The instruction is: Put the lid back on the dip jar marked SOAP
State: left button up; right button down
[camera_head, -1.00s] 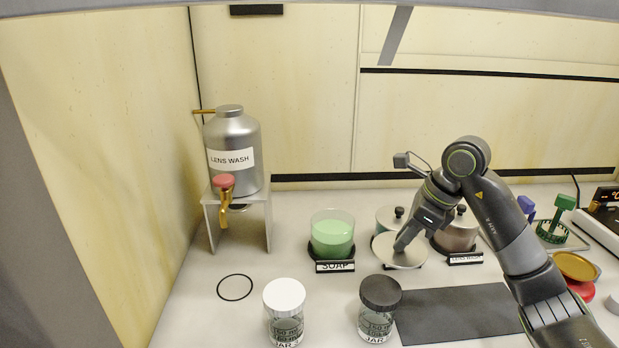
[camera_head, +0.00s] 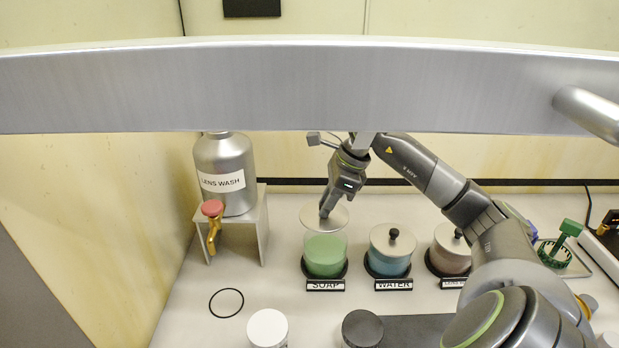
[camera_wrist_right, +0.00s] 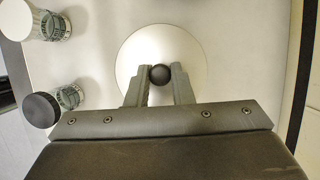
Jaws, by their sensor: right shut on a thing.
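The SOAP jar (camera_head: 325,255) is a clear glass jar of green liquid in a dark holder with a SOAP label (camera_head: 325,285). My right gripper (camera_head: 326,211) is above it, pointing down and shut on the knob of a round pale metal lid (camera_head: 338,217). My left gripper is out of view.
The lidded WATER jar (camera_head: 388,262) stands just right, then another lidded jar (camera_head: 450,262). The LENS WASH tank (camera_head: 224,165) on its stand is at left. Two capped jars (camera_head: 268,328) (camera_head: 362,328) stand in front. A black ring (camera_head: 226,303) lies on the bench.

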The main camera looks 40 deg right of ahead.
aim_at(334, 215)
jog(key=shift+s+d+f+b, duration=0.15)
jog(key=shift+s+f+b, duration=0.15)
jog(key=shift+s+f, duration=0.2)
jog(key=shift+f, duration=0.4)
jog(key=f+b, duration=0.2)
jog(key=f, duration=0.1)
jog(key=shift+w+f, duration=0.2)
jog(key=shift+f, duration=0.1)
jog(key=shift+f+b, duration=0.25)
jog(key=shift+b, duration=0.3)
jog(key=shift+f, duration=0.15)
pick_arm(q)
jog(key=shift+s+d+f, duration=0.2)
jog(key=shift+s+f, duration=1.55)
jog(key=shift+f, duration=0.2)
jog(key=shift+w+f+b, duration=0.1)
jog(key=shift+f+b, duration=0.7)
jog(key=shift+b, duration=0.15)
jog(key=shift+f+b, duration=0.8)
pick_arm(e)
jog(key=shift+f, duration=0.15)
